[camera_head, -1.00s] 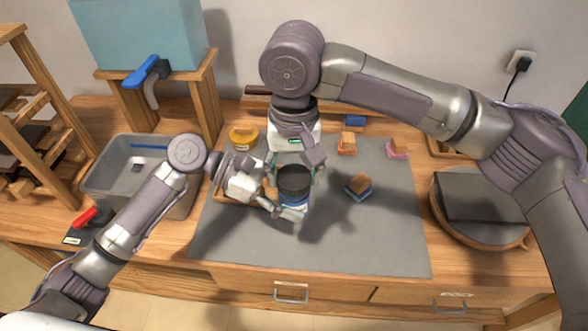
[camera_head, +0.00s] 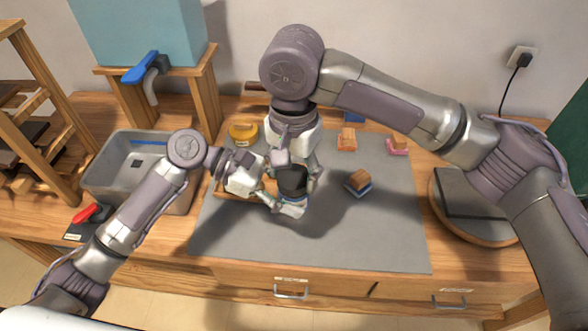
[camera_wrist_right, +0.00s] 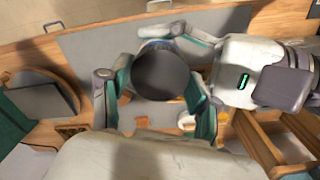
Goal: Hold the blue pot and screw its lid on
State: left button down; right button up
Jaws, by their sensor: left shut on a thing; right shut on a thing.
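The blue pot (camera_head: 294,201) stands upright over the grey mat, mostly hidden by my grippers. Its dark lid (camera_head: 293,184) sits at its top; whether it is fully seated cannot be told. In the right wrist view the lid (camera_wrist_right: 161,75) is a dark disc between the teal-padded fingers, with a little blue at its far edge. My left gripper (camera_head: 287,205) is shut on the pot low down, from the left. My right gripper (camera_head: 294,177) points down from above and is shut around the lid.
Several sponge-like blocks, one of them a brown-and-blue block (camera_head: 358,182), lie on the grey mat (camera_head: 350,235) to the right and behind. A yellow round thing (camera_head: 243,131) is behind left. A grey bin (camera_head: 110,180) stands left, a round board (camera_head: 480,228) right. The front mat is clear.

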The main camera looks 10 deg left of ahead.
jog(key=m, duration=0.5)
jog(key=shift+a, duration=0.1)
jog(key=m, duration=0.5)
jog(key=o, duration=1)
jog(key=shift+c, duration=0.2)
jog(key=shift+r, duration=0.1)
jog(key=shift+r, duration=2.15)
